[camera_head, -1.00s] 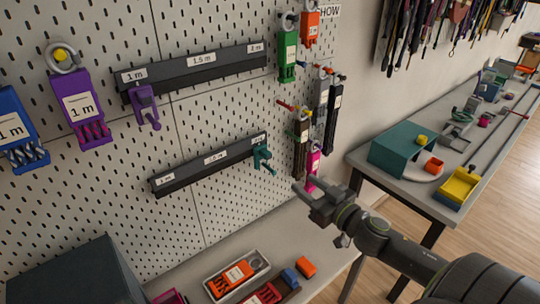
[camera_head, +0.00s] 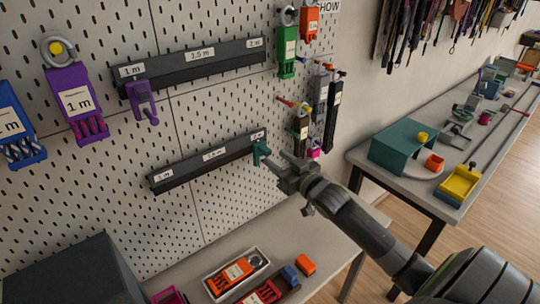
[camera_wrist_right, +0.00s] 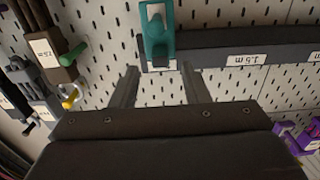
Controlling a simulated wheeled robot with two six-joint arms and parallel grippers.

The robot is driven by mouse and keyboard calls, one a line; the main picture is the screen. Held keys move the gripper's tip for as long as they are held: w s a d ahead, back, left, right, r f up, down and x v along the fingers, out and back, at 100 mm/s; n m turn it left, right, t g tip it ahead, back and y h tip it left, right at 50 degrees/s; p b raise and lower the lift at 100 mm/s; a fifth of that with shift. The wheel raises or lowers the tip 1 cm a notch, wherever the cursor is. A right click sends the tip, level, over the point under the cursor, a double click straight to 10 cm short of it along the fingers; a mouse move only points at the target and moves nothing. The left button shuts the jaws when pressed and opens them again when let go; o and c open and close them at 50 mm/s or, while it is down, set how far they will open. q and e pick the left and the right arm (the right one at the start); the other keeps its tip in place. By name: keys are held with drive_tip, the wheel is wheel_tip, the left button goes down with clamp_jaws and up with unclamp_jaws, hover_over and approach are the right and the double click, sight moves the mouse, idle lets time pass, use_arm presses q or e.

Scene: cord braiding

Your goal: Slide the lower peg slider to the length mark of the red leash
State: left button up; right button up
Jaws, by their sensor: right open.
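The lower rail (camera_head: 190,172) is a dark bar on the pegboard with three white length labels. Its teal peg slider (camera_head: 261,152) sits at the right end, by the last label. My right gripper (camera_head: 279,164) is open just right of and in front of the slider. In the right wrist view the slider (camera_wrist_right: 157,35) lies just beyond the gap between the two spread fingers (camera_wrist_right: 158,76), not gripped. A red leash bundle (camera_head: 262,293) lies on the bench below; its label is too small to read. My left gripper is not in view.
An upper rail (camera_head: 190,68) carries a purple slider (camera_head: 141,101) at its left end. Dark hanging bundles (camera_head: 302,125) are close behind my right gripper. A tray with an orange bundle (camera_head: 236,270) is on the bench. The lower rail is clear left of the teal slider.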

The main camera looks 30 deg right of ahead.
sight(269, 153)
drive_tip(key=shift+w+a, duration=0.15)
drive_tip(key=shift+w, duration=1.85)
clamp_jaws()
